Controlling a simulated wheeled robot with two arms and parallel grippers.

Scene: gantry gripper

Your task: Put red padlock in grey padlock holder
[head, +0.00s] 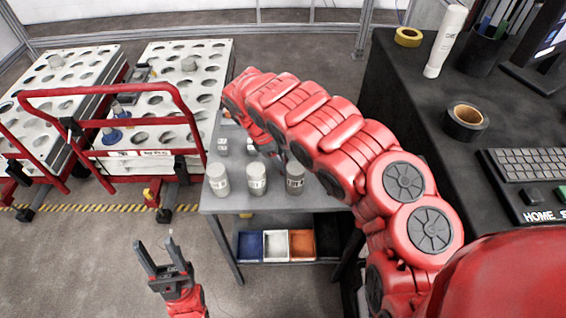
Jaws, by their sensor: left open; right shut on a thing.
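My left gripper (154,240) is open and empty, low in the head view, above the floor in front of the small grey table (235,205). My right arm reaches in from the right and arches over the table. Its end bends down toward the tabletop, and only a small dark part of my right gripper (279,156) shows beneath the red links. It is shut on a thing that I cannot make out. I cannot pick out the red padlock or the grey padlock holder; my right arm covers part of the tabletop.
Three grey cylinders (256,179) stand along the table's front edge, with small grey blocks (222,146) behind them. Coloured bins (276,246) sit on the lower shelf. White perforated carts (150,110) with red rails stand left. A dark desk (400,80) is at right.

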